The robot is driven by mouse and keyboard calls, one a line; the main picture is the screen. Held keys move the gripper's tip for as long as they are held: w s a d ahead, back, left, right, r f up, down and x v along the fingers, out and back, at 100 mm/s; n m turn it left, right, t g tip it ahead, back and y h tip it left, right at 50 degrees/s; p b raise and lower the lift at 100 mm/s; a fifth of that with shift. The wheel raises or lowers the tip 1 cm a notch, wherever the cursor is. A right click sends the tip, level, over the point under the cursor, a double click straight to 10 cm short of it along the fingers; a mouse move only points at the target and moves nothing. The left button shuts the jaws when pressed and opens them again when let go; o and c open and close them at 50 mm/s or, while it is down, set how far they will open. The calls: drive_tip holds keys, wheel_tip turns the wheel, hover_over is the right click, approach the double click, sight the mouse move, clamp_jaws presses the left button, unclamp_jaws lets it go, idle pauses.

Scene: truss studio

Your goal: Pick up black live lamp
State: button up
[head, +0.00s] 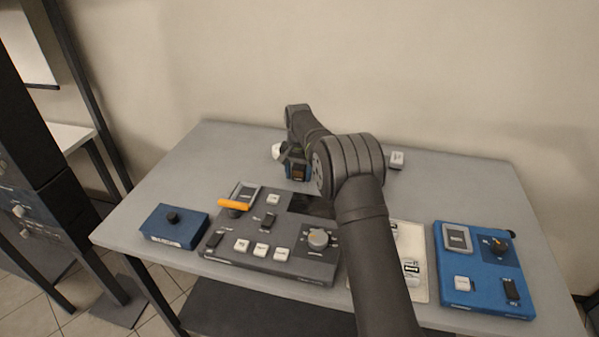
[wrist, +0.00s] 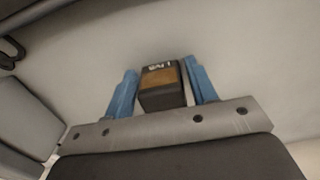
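The black live lamp (wrist: 161,96) is a small dark block with an amber face and white lettering, seen in the wrist view between my two blue fingertips. My gripper (wrist: 162,84) has one finger on each side of it, both appearing to press against its sides. In the head view my gripper (head: 297,163) is over the back middle of the table, and the lamp's amber face (head: 300,173) shows there. My arm hides part of that area. I cannot tell whether the lamp touches the table.
On the grey table (head: 215,150) are a dark control panel (head: 290,262) with an orange-handled lever (head: 233,204), a small blue box (head: 173,226) at left and a blue panel (head: 483,270) at right. A white block (head: 397,158) is behind my arm. The back left is clear.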

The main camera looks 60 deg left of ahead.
drive_tip(key=c, duration=0.7)
drive_tip(key=shift+o, duration=0.2)
